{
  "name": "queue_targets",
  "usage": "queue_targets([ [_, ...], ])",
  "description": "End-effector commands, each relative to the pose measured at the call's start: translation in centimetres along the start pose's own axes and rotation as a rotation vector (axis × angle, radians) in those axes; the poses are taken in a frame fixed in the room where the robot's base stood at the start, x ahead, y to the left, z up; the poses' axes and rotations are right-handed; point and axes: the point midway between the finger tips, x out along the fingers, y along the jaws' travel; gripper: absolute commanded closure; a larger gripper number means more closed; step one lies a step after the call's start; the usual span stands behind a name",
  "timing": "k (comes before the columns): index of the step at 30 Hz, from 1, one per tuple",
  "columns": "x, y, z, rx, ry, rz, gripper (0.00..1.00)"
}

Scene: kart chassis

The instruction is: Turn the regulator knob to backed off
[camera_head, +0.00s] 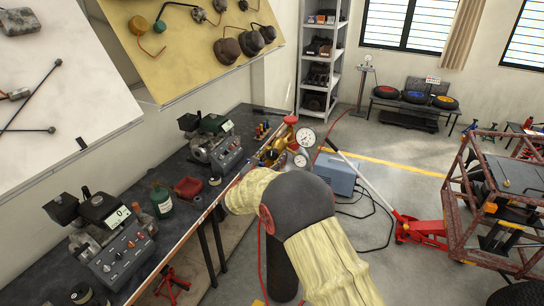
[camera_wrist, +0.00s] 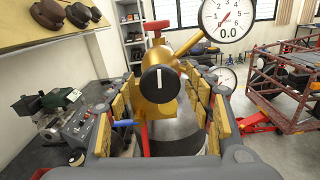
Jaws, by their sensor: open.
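The regulator knob (camera_wrist: 159,77) is a dark round face with a white upright line, at the front of a brass regulator body (camera_wrist: 160,112) in the wrist view. My gripper (camera_wrist: 160,110) is open, with its yellow-padded fingers apart on the left and right, below and to the sides of the knob. I cannot tell how far the fingertips are from the knob. A round gauge (camera_wrist: 228,18) at the upper right reads 0.0.
A dark workbench (camera_head: 160,195) with grey machines (camera_head: 120,245) runs along the left. A second gauge (camera_wrist: 225,79) sits right of the regulator. A blue-grey box (camera_head: 337,174), a red floor jack (camera_head: 420,229) and a rusty frame (camera_head: 500,215) stand to the right. Open floor lies beyond.

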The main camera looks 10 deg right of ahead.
Motion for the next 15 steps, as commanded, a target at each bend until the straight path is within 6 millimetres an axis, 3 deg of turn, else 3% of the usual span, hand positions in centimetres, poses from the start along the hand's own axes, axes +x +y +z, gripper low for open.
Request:
queue_targets([
  [8, -0.2, 0.1, 0.1, 0.001, -0.001, 0.001, 0.47],
  [15, -3.4, 0.1, 0.1, -0.001, 0.000, 0.004, 0.47],
])
